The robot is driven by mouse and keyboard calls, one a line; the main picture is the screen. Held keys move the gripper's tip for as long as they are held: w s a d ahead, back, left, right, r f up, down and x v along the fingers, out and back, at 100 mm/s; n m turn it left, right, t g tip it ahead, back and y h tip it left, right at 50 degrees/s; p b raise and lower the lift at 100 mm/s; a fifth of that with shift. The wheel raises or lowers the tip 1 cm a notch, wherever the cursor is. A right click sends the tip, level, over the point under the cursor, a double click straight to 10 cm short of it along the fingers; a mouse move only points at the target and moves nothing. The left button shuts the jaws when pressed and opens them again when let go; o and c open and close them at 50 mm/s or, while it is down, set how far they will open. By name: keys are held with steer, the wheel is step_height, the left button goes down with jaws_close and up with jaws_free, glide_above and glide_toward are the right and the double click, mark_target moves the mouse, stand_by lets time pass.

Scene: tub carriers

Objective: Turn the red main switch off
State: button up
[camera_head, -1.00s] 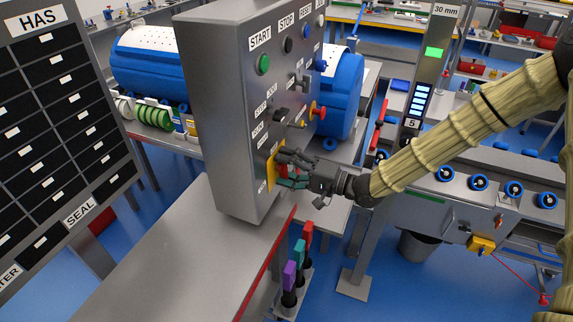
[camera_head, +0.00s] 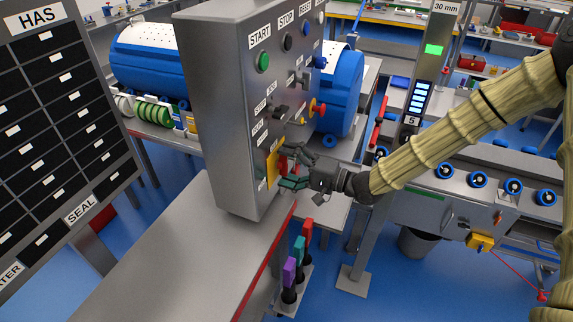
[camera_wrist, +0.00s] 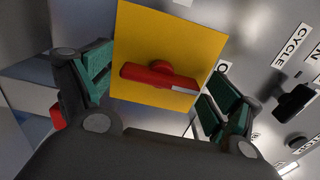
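The red main switch is a bar-shaped red handle (camera_wrist: 160,76) on a yellow plate (camera_wrist: 180,30), low on the grey control box. In the wrist view the handle lies nearly crosswise, with a pale mark at its right end. In the head view the yellow plate (camera_head: 272,166) shows edge-on, and the handle is partly hidden by my fingers. My gripper (camera_head: 294,168) is open in front of the plate. In the wrist view its green-padded fingers (camera_wrist: 160,95) stand left and right of the handle, with gaps at both ends. I see no contact with the handle.
The box (camera_head: 232,130) carries a green START button (camera_head: 263,61), black selector knobs (camera_head: 281,110) and a red knob (camera_head: 317,107) above the switch. A steel table (camera_head: 170,265) lies below. Several coloured-top handles (camera_head: 289,271) stand below my gripper. A roller conveyor (camera_head: 430,190) is at right.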

steer(key=v, duration=1.2)
steer(key=shift+f, duration=0.1)
stand_by(0.4)
steer(key=s+d+f+h, duration=0.1)
steer(key=s+f+h, duration=0.35)
steer(key=f, duration=0.75)
steer(key=s+f+h, duration=0.4)
steer(key=s+f, duration=0.2)
steer(key=f, duration=0.7)
steer(key=s+d+f+n+g+h, duration=0.1)
steer(key=s+d+f+g+h, duration=0.1)
steer(key=s, duration=0.6)
steer(key=s+d+f+n+g+h+b, duration=0.1)
steer(key=s+d+f+g+h, duration=0.1)
steer(key=s+d+f, duration=0.3)
steer(key=s+d+f+n+g+h, duration=0.2)
steer(key=s+d+f+h, duration=0.2)
steer(key=s, duration=0.7)
steer(key=shift+f+g, duration=0.4)
steer(key=shift+f, duration=0.05)
